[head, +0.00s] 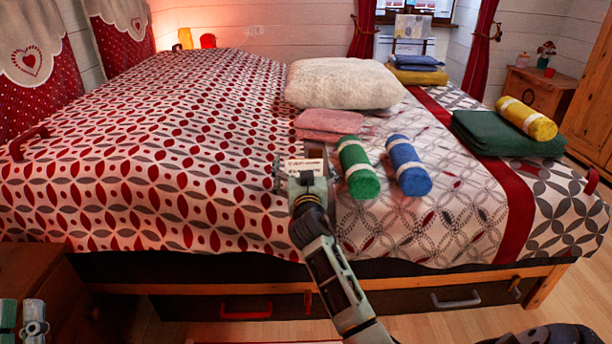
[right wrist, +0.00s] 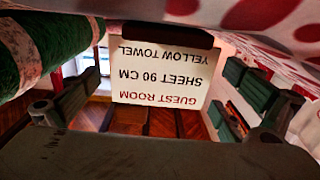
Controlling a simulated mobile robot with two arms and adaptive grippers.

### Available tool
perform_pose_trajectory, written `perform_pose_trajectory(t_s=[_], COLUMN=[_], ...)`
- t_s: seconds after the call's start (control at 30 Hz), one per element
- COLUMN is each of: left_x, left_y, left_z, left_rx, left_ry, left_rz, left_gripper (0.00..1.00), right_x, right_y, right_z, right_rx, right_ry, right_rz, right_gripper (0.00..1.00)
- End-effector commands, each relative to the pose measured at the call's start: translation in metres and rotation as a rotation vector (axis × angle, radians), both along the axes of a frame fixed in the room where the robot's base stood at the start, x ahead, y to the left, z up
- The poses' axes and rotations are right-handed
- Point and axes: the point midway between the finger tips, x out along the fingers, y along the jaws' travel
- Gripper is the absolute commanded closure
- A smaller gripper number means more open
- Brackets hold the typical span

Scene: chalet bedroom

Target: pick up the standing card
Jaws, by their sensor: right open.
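The standing card (head: 305,164) is small and white, upright on the bed by the pink towels. In the right wrist view the card (right wrist: 160,75) appears upside down, reading "GUEST ROOM", "SHEET 90 CM", "YELLOW TOWEL", with a dark strip along its base. My right gripper (head: 303,177) is open at the card, one finger on either side; the wrist view shows gaps between the card and both fingers. Part of my left gripper (head: 22,321) shows at the bottom left corner, mostly cut off, and its jaw opening is unclear.
A green roll (head: 358,170) lies close right of the right gripper, with a blue roll (head: 408,165) beyond. Folded pink towels (head: 328,122) and a white pillow (head: 342,83) lie behind. A yellow roll (head: 527,118) rests on a dark green folded cloth (head: 490,136). The bed's left side is clear.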

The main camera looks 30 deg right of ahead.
Motion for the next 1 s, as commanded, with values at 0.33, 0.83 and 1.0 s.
perform_pose_trajectory(t_s=[0.33,0.83,1.0], left_x=[-0.0016,-0.0015,-0.0013], left_y=[0.0000,0.0001,0.0001], left_z=[0.0028,0.0024,0.0024], left_rx=[-0.004,-0.004,-0.004], left_ry=[-0.014,-0.013,-0.012], left_rz=[-0.001,0.000,0.000], left_gripper=[1.00,1.00,1.00], right_x=[0.0018,0.0017,0.0017], right_y=[-0.0007,-0.0005,-0.0005], right_z=[0.0001,0.0004,0.0005], right_rx=[0.001,-0.001,-0.001], right_ry=[-0.001,-0.001,-0.001], right_rz=[0.001,0.001,0.001], right_gripper=[0.07,0.47,0.47])
